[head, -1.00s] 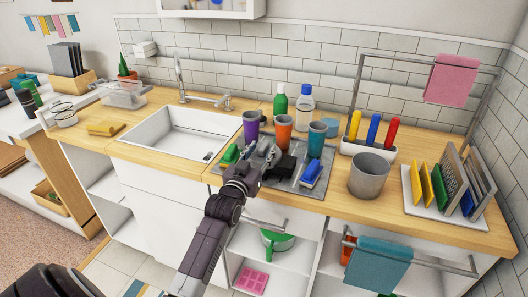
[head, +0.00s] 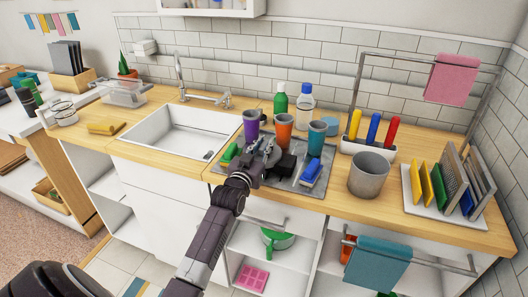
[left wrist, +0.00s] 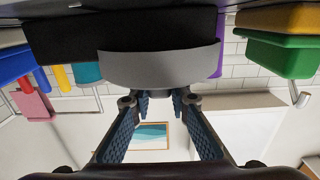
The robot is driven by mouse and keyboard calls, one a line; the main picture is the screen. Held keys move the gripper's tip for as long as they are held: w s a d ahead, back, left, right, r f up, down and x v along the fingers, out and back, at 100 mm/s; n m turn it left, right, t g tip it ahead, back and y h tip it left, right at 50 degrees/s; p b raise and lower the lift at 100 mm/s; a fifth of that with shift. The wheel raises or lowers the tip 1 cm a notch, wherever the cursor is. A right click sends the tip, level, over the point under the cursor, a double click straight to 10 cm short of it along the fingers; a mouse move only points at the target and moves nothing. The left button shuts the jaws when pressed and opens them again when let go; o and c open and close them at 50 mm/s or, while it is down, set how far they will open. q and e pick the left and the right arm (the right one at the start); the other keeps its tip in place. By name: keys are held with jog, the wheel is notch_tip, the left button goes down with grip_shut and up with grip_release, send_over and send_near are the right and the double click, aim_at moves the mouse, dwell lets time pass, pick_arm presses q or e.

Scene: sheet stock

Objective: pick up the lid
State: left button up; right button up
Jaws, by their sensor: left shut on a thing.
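My left gripper (head: 262,158) reaches over the grey mat (head: 285,183) on the counter. In the left wrist view the gripper (left wrist: 160,101) has its fingertips on the edge of a flat, round-edged grey piece (left wrist: 160,66), which looks like the lid. The gripper is shut on it. A black block (left wrist: 65,40) lies just behind the grey piece in that view. In the head view the fingers largely hide the lid, and I cannot tell whether it is clear of the mat. My right gripper is not in view.
Purple (head: 251,127), orange (head: 284,131) and teal (head: 316,139) cups stand along the mat's back. A green piece (head: 229,153) and a blue brush (head: 311,172) flank the gripper. The sink (head: 178,133) is left; a grey pot (head: 368,174) stands right.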

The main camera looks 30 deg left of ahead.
pick_arm(q)
jog(key=shift+r, duration=0.1)
notch_tip(320, 180, up, 19)
notch_tip(320, 180, up, 5)
jog(key=p, duration=0.4)
send_over(264, 144)
dwell(0.5)
